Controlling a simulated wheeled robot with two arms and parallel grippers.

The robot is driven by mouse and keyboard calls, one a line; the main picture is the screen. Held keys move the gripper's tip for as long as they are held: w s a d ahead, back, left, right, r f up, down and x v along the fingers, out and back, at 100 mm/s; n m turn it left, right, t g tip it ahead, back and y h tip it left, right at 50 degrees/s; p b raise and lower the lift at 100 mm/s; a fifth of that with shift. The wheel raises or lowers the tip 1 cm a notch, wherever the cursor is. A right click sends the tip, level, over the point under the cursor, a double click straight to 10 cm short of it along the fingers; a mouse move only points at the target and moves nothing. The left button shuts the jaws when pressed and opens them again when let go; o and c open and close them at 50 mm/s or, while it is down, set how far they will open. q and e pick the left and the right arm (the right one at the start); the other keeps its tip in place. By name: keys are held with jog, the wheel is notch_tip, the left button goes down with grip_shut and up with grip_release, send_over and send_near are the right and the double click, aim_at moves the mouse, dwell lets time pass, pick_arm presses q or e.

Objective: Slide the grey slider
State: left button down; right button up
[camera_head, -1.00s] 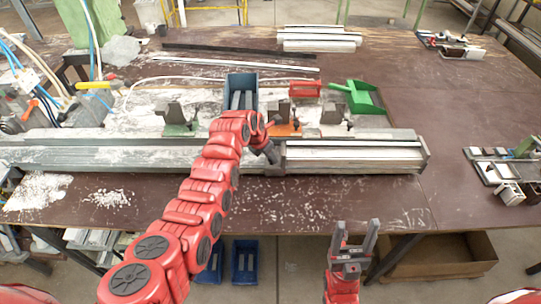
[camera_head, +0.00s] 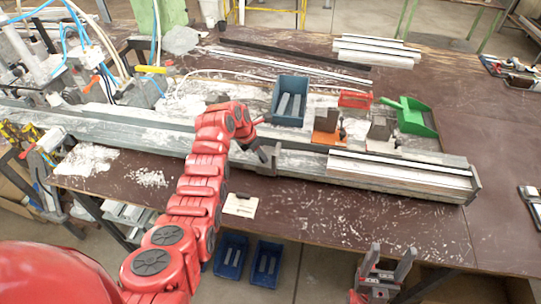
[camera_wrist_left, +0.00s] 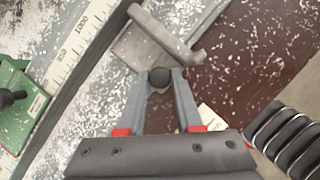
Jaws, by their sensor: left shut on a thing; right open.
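The long grey rail (camera_head: 110,133) runs across the bench, with a printed scale (camera_wrist_left: 75,45) along it in the left wrist view. The grey slider (camera_wrist_left: 155,45) is a metal plate with a raised bar, sitting on the rail and carrying a round dark knob (camera_wrist_left: 159,77). My left gripper (camera_head: 262,155) reaches down to it from the left; in the left wrist view its two fingers (camera_wrist_left: 160,88) are shut around the knob. In the head view the arm and fingers hide much of the slider. My right gripper (camera_head: 391,258) is open and empty, in front of the bench edge.
A silvery profile (camera_head: 400,172) lies on the rail's right part, apart from the slider. Behind the rail stand an orange-based clamp (camera_head: 326,135), a blue bin (camera_head: 290,88) and a green dustpan (camera_head: 416,117). A white card (camera_head: 241,204) lies near the front edge.

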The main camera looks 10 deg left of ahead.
pick_arm(q)
jog(key=shift+a, duration=0.1)
jog(key=c, duration=0.8)
grip_release()
jog(key=shift+c, duration=0.2)
jog(key=shift+s+a+r+b, duration=0.15)
jog(key=shift+r+b, duration=0.15)
jog(key=shift+r, duration=0.3)
jog(key=p+v, duration=0.9)
jog(key=v, duration=0.7)
